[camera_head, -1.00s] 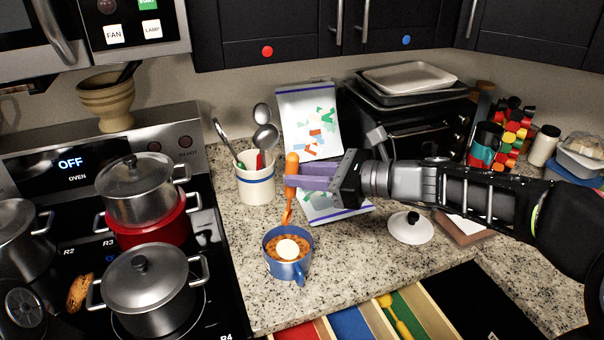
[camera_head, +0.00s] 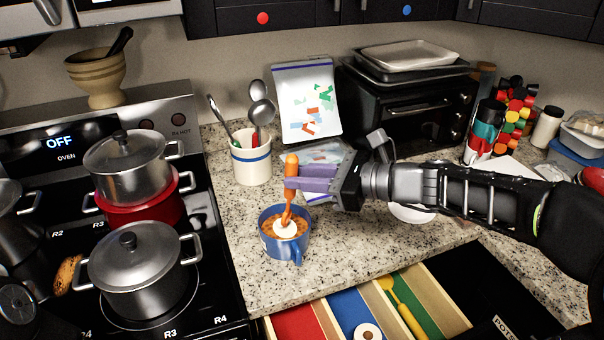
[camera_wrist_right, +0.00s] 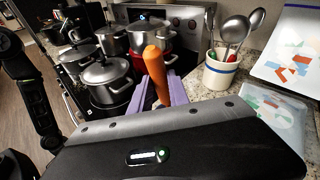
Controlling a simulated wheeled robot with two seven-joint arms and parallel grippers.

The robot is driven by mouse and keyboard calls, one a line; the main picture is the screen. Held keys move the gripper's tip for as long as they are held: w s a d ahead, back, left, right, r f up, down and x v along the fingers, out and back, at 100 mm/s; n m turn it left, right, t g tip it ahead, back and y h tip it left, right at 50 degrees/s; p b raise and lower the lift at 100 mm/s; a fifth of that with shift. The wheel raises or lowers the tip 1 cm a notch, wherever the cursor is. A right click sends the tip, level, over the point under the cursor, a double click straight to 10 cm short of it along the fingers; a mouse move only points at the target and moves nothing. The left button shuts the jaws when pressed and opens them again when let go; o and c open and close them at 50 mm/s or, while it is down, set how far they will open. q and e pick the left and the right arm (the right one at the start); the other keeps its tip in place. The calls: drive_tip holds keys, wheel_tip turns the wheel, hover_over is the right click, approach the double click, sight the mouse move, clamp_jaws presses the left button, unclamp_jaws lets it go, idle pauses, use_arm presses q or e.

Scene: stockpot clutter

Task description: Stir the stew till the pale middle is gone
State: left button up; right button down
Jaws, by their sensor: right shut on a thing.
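The stew is brown-orange with a pale round middle (camera_head: 286,230), inside a small blue pot (camera_head: 298,252) on the granite counter. My right gripper (camera_head: 290,184) is above the pot, its purple fingers shut on the orange handle of a spoon (camera_head: 292,163). The spoon is roughly upright, and its lower end reaches into the pot at the pale middle. Whether its tip is below the stew's surface is hard to tell. In the right wrist view the orange handle (camera_wrist_right: 155,72) stands between the purple fingers. My left gripper is not in the head view.
A white crock (camera_head: 252,162) with utensils stands behind the pot. A lidded steel pot (camera_head: 138,272) is on the stove at left. An open drawer (camera_head: 355,310) with coloured compartments lies below the counter edge. A toaster oven (camera_head: 405,112) stands behind my right arm.

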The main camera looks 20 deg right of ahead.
drive_tip(key=shift+w+f+b, duration=0.2)
drive_tip(key=shift+f+b, duration=0.5)
drive_tip(key=shift+f, duration=0.25)
drive_tip(key=shift+w+f+b, duration=0.2)
drive_tip(key=shift+f+b, duration=0.45)
drive_tip(key=shift+f, duration=0.25)
drive_tip(key=shift+w+f+b, duration=0.2)
drive_tip(key=shift+f+b, duration=0.5)
drive_tip(key=shift+f, duration=0.25)
